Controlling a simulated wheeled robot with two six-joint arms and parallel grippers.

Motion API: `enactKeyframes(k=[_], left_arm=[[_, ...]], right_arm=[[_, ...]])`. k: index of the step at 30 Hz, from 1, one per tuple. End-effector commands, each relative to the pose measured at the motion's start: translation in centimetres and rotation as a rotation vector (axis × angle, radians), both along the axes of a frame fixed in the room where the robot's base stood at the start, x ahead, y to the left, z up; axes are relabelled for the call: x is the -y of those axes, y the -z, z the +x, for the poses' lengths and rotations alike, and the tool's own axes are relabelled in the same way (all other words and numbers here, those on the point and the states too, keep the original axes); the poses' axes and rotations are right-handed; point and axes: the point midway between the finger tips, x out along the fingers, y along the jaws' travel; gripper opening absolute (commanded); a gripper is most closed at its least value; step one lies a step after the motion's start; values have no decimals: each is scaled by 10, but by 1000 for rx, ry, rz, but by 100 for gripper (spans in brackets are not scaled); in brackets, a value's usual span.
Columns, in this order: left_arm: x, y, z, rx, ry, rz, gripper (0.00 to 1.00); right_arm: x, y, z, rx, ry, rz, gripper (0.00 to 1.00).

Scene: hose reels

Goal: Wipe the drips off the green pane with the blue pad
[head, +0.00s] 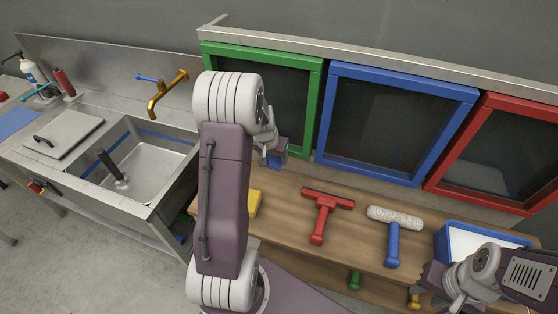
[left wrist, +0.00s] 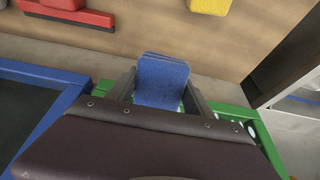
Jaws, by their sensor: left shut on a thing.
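The green pane (head: 315,110) is a dark panel in a green frame on the back wall, partly hidden by my left arm in the head view. Its green frame also shows in the left wrist view (left wrist: 269,143), with pale spots beside it. My left gripper (head: 272,148) is in front of the pane's lower right part, shut on the blue pad (head: 276,159). In the left wrist view the pad (left wrist: 162,82) sits between the fingers. I cannot tell whether it touches the pane. My right gripper (head: 440,287) is at the lower right, its jaws unclear.
A blue-framed pane (head: 385,125) and a red-framed pane (head: 500,155) hang to the right. The wooden bench (head: 290,215) holds a yellow block (head: 254,204), a red squeegee (head: 322,212), a blue-handled roller (head: 394,235) and a blue tray (head: 442,244). A sink (head: 150,170) stands left.

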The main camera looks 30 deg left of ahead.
Motion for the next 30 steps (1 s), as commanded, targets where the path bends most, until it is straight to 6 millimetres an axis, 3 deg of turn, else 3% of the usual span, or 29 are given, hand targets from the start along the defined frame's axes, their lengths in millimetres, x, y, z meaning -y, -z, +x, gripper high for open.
enactKeyframes(k=[12, 23, 30], left_arm=[[-30, 0, -7, 5, -4, 3, 21], [-39, -1, -10, 5, -3, 2, 21], [-63, 0, -15, 4, -3, 3, 21]], right_arm=[[0, 15, 0, 0, 0, 0, 36], [0, 18, 0, 0, 0, 0, 36], [0, 25, 0, 0, 0, 0, 36]])
